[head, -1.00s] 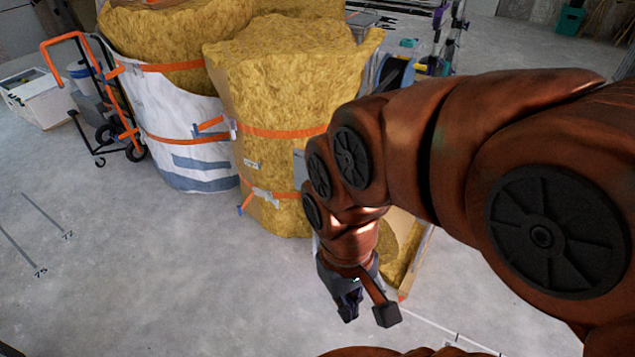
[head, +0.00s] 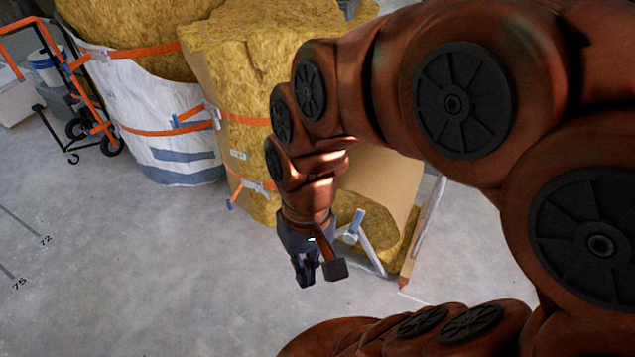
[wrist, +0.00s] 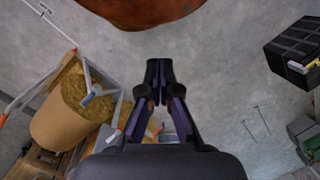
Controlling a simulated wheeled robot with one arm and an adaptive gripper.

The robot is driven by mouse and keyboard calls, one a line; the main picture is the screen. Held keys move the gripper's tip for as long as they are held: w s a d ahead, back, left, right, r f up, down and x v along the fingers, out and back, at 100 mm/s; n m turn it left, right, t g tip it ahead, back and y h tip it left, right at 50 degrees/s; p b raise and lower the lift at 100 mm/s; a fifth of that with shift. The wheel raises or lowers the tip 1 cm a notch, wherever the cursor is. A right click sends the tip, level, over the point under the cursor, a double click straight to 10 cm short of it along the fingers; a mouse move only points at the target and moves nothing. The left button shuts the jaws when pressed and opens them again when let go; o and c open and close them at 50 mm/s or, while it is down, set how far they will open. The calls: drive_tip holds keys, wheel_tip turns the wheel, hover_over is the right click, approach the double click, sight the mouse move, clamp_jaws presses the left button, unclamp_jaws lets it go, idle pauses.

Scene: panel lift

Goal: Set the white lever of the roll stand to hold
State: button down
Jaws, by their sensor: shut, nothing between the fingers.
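A brown-wrapped roll of yellow wool (head: 380,185) lies just right of my forearm in the head view, partly hidden by my arm. A pale bar with a blue-grey end (head: 367,243) stands at its near end; it looks like the white lever, but its setting cannot be told. In the wrist view the roll (wrist: 70,135) is at left, with the pale bar (wrist: 92,88) across its end. My gripper (head: 305,280) is shut and empty, pointing down, left of the bar and apart from it. It also shows in the wrist view (wrist: 159,68).
Large strapped wool bundles (head: 250,75) stand behind my gripper, and an orange hand truck (head: 85,90) is at the far left. In the wrist view a black case (wrist: 295,50) is at upper right. Bare concrete floor (head: 130,270) lies open at left.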

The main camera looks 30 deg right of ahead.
drive_tip(key=w+a+f+m+t+y+b, duration=0.1)
drive_tip(key=w+a+f+m+y+b, duration=0.2)
drive_tip(key=w, duration=0.4)
drive_tip(key=w+a+f+m+t+y+b, duration=0.1)
drive_tip(key=w+f+m+y+b, duration=0.15)
drive_tip(key=w+f+b, duration=0.35)
drive_tip(key=w+d+f+m+t+y+b, duration=0.2)
drive_tip(key=w+d+f+m+t+b, duration=0.1)
drive_tip(key=w+d+f+m+b, duration=0.35)
drive_tip(key=w+d+f+m+t+y+b, duration=0.25)
drive_tip(key=w+d+m, duration=0.35)
drive_tip(key=w, duration=0.4)
drive_tip(key=d+f+m+t+h+b, duration=0.2)
drive_tip(key=d+f, duration=0.4)
drive_tip(key=d, duration=0.3)
drive_tip(key=w+d+f+m+t+h+b, duration=0.1)
drive_tip(key=d+f+m+t+h+b, duration=0.1)
drive_tip(key=d+f+m, duration=0.4)
drive_tip(key=w+d+f+m+t+h+b, duration=0.1)
drive_tip(key=d+f+m+t+b, duration=0.3)
drive_tip(key=d, duration=0.9)
wheel_tip(320, 180, down, 2)
drive_tip(key=shift+d+f+m+h+b, duration=0.1)
drive_tip(key=shift+d+m+h+b, duration=0.25)
drive_tip(key=shift+m+b, duration=0.35)
drive_tip(key=shift+w+a, duration=0.1)
drive_tip(key=shift+w, duration=0.1)
